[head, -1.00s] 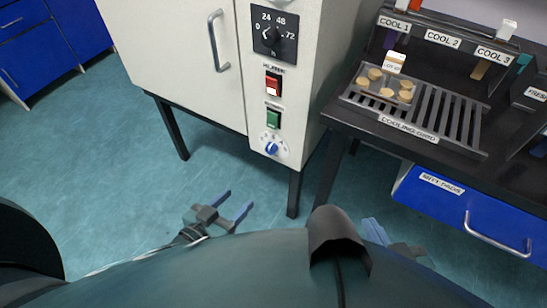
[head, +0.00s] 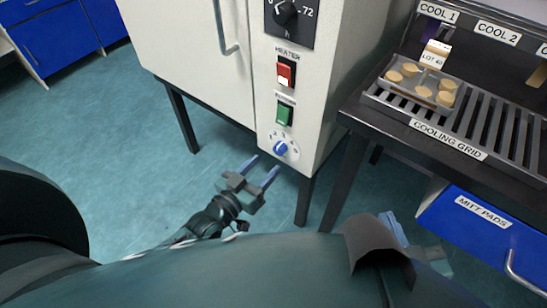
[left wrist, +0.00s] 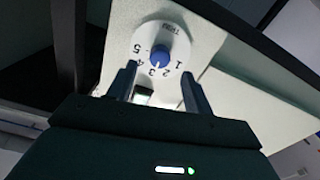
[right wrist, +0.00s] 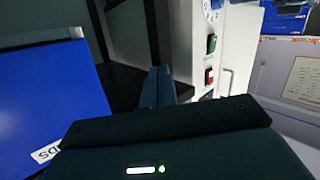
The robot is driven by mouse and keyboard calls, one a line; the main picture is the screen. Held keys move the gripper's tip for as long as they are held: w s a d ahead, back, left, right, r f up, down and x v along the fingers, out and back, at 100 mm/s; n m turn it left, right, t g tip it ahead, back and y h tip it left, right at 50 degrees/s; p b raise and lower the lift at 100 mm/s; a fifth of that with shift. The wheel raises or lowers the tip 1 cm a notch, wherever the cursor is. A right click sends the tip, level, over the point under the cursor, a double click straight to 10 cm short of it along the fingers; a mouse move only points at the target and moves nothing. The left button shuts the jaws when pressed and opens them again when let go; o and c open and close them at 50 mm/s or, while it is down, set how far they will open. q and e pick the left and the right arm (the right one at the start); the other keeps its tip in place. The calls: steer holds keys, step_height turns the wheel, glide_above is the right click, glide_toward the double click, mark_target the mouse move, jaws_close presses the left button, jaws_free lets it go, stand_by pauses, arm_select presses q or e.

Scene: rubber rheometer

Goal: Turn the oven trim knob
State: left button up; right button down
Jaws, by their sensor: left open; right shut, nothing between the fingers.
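The oven trim knob (head: 280,148) is a small blue knob on a round white numbered dial, low on the front panel of the oven (head: 321,83). In the left wrist view the blue knob (left wrist: 157,55) sits ahead between the fingertips, with numbers 1 to 5 around it. My left gripper (head: 263,168) is open and empty, below and a little left of the knob, apart from it. Its fingers also show in the left wrist view (left wrist: 157,80). My right gripper (head: 390,230) is shut and empty, low beside the bench; its fingers show together in the right wrist view (right wrist: 158,85).
Above the knob are a green switch (head: 284,113), a red heater switch (head: 286,73) and a black timer dial (head: 287,12). To the right, a dark bench holds the cooling grid (head: 490,125) and a tray of discs (head: 410,93). A blue drawer (head: 470,220) is below.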

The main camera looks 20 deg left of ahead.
mark_target(277, 152)
arm_select(q)
steer(key=x, duration=0.5)
steer(key=shift+b, duration=0.4)
arm_select(e)
steer(key=shift+w+a+t+y, duration=0.15)
steer(key=shift+t+y, duration=0.15)
steer(key=shift+t, duration=0.1)
arm_select(q)
steer(key=c, duration=1)
steer(key=shift+o, duration=0.2)
